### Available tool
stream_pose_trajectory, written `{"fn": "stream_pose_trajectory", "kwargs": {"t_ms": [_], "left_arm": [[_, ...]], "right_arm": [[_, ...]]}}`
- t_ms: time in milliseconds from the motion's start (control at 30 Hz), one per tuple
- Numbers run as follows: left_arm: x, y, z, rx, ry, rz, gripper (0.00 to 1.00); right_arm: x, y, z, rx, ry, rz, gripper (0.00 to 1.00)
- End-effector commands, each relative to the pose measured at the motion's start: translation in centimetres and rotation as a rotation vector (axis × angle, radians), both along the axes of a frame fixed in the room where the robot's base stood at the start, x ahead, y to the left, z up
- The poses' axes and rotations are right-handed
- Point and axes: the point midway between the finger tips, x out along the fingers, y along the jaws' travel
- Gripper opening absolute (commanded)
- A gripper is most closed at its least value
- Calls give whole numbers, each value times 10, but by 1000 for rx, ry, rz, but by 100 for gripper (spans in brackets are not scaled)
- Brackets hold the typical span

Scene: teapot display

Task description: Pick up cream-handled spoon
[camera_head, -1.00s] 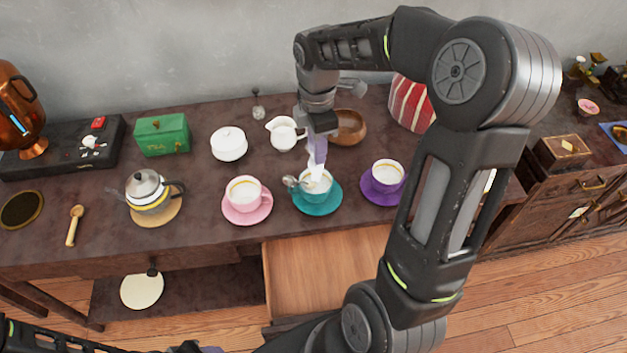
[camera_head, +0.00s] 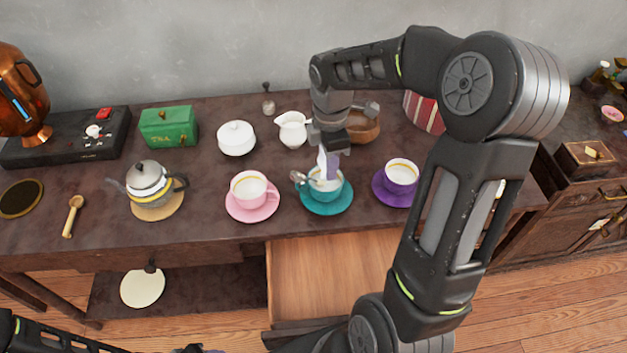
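The teal cup (camera_head: 327,190) stands on a teal saucer (camera_head: 326,208). My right gripper (camera_head: 328,175) points down into this cup from above. One lavender finger shows, with a pale white-cream piece beside it on the left; I cannot tell whether that piece is the cream spoon handle or the other finger. A spoon's bowl is not visible in the cup, and the gap between the fingers cannot be made out. A tan wooden scoop (camera_head: 73,215) lies at the far left. A bit of my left gripper (camera_head: 205,350) shows at the bottom edge.
A pink cup (camera_head: 249,190) and a purple-saucered cup (camera_head: 401,175) stand close on either side. Behind are a creamer (camera_head: 292,130), a white sugar bowl (camera_head: 236,138) and a wooden bowl (camera_head: 364,127). A teapot (camera_head: 148,180) stands left. An open drawer (camera_head: 330,285) juts out below the front edge.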

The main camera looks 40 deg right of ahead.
Motion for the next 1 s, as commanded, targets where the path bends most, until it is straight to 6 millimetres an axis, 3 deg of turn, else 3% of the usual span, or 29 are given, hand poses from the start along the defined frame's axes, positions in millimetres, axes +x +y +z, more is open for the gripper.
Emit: {"fn": "stream_pose_trajectory", "kwargs": {"t_ms": [367,733,1000], "left_arm": [[0,0,0,0,0,0,47],[0,0,4,0,0,0,47],[0,0,4,0,0,0,47]], "right_arm": [[0,0,-6,1,0,-1,26],[-2,2,-52,2,2,-1,26],[-1,2,-57,1,-1,-1,26]]}}
